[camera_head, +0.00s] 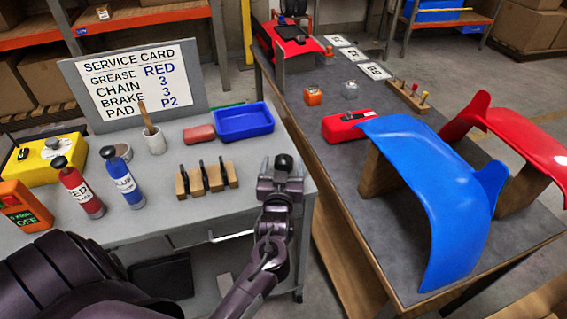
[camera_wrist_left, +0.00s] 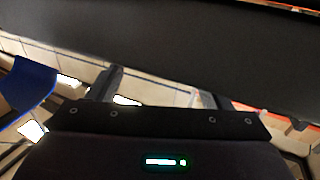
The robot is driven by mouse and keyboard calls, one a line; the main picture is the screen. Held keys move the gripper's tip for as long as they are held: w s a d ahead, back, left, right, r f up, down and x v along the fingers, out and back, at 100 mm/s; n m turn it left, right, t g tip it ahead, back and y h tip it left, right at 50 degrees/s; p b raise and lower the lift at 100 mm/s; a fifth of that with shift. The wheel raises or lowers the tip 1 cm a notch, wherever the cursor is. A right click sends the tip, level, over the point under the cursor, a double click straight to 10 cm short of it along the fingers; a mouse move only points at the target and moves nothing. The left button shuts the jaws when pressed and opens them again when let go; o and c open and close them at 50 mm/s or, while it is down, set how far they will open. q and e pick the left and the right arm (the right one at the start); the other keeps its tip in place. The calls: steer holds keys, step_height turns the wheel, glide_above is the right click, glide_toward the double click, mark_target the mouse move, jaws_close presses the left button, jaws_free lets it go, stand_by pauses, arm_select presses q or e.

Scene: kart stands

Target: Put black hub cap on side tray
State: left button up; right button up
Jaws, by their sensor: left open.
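My left gripper (camera_head: 283,168) is open above the right end of the grey service bench, near its edge. Its two fingers also show in the left wrist view (camera_wrist_left: 157,90), with a wide dark grey surface beyond them. A small dark shape shows between the fingers in the head view; I cannot tell whether it is the black hub cap or part of the gripper. I cannot clearly make out a black hub cap elsewhere. A blue tray (camera_head: 222,136) lies on the bench, left of and behind the gripper. My right gripper is not in view.
The bench holds red (camera_head: 79,191) and blue (camera_head: 122,178) bottles, a wooden rack (camera_head: 207,187), a cup (camera_head: 155,142) and a service card (camera_head: 128,76). A second table with a blue fender (camera_head: 424,165) and red case (camera_head: 342,127) stands right, past a narrow gap.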

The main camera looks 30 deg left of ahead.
arm_select(q)
steer(key=c, duration=1.1)
steer(key=shift+c, duration=0.2)
